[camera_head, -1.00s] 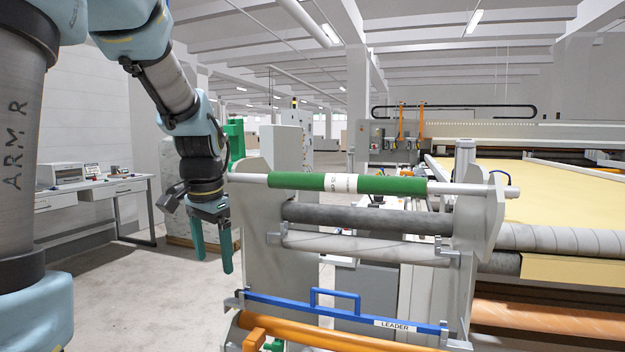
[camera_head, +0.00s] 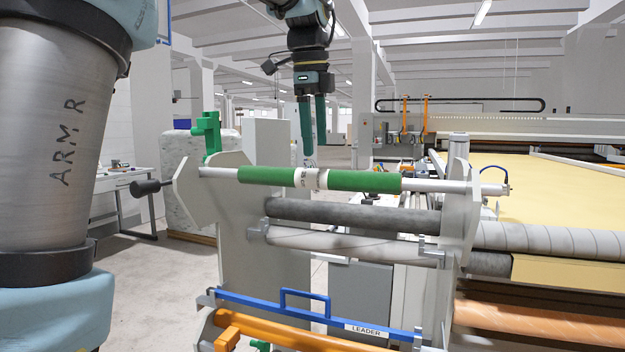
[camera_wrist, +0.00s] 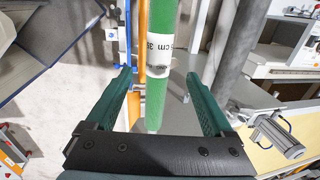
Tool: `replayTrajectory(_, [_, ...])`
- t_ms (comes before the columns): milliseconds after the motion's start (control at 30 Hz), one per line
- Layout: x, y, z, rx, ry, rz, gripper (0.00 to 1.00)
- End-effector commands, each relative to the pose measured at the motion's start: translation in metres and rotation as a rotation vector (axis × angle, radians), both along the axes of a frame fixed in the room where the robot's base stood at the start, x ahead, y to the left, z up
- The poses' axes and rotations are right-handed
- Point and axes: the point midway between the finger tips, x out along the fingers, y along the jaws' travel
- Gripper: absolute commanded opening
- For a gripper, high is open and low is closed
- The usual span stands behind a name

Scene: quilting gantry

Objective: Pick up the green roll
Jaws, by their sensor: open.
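The green roll (camera_head: 265,175) lies level on a metal bar across the top of the stand, with a white printed label (camera_head: 311,178) around its middle. My gripper (camera_head: 312,155) is above the roll near the label, fingers pointing down, open and empty. In the wrist view the roll (camera_wrist: 156,105) runs lengthwise between the two green fingers of my gripper (camera_wrist: 160,75), a little left of the midline between them. The fingers look apart from the roll.
The grey stand's end plates (camera_head: 200,205) hold the bar at both ends. A dark grey roller (camera_head: 350,214) and a pale roller (camera_head: 340,244) lie below it. A blue bar marked LEADER (camera_head: 320,313) is lower down.

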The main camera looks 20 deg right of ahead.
Motion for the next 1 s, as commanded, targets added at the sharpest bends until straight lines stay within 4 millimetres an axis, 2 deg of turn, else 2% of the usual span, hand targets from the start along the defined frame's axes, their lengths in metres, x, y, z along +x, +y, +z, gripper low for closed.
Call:
replayTrajectory(100, [0.002,-0.001,-0.015,0.001,0.002,0.001,0.86])
replayTrajectory(267, [0.004,-0.002,-0.024,0.000,0.001,0.002,0.86])
replayTrajectory(600, [0.012,-0.001,-0.067,0.000,0.001,0.003,0.86])
replayTrajectory(867, [0.013,-0.002,-0.072,-0.001,0.000,0.003,0.86])
replayTrajectory(1000, [0.013,-0.002,-0.072,-0.001,0.000,0.004,0.74])
